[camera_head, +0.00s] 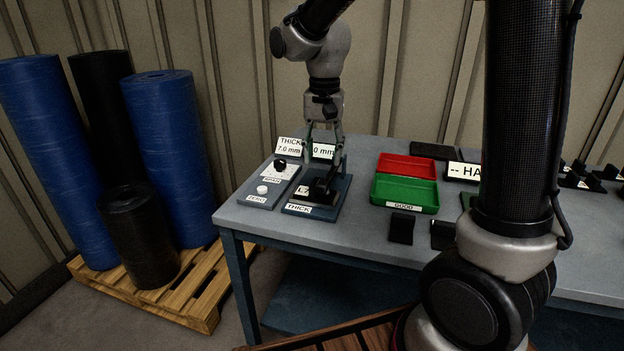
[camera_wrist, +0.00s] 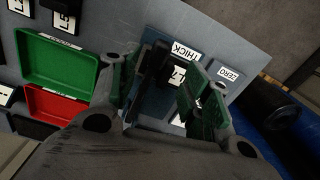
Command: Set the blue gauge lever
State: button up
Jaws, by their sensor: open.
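The blue gauge (camera_head: 335,198) stands near the left end of the table, with a "THICK" label on its front edge. A black block and a small label, partly hidden, sit on it. My gripper (camera_head: 323,168) points down over the gauge, fingers apart. In the wrist view the green-grey fingers (camera_wrist: 165,80) spread on either side of the gauge's black part (camera_wrist: 158,62), and the blue gauge body (camera_wrist: 150,105) shows between them. I cannot tell whether they touch it. The lever is not clearly distinguishable. A display behind (camera_head: 290,145) reads "THICK 7.0 mm", partly covered by my gripper.
A panel with a black knob and a white "ZERO" button (camera_head: 262,190) stands just left of the gauge. To the right are a green tray (camera_head: 405,193), a red tray (camera_head: 407,167) and several black pieces. Blue and black rolls stand on a pallet (camera_head: 200,300) at left.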

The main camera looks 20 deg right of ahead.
aim_at(323, 182)
jog(key=shift+f+m, duration=0.15)
jog(key=shift+m, duration=0.55)
notch_tip(323, 182, down, 8)
jog(key=shift+r, duration=0.25)
grip_shut()
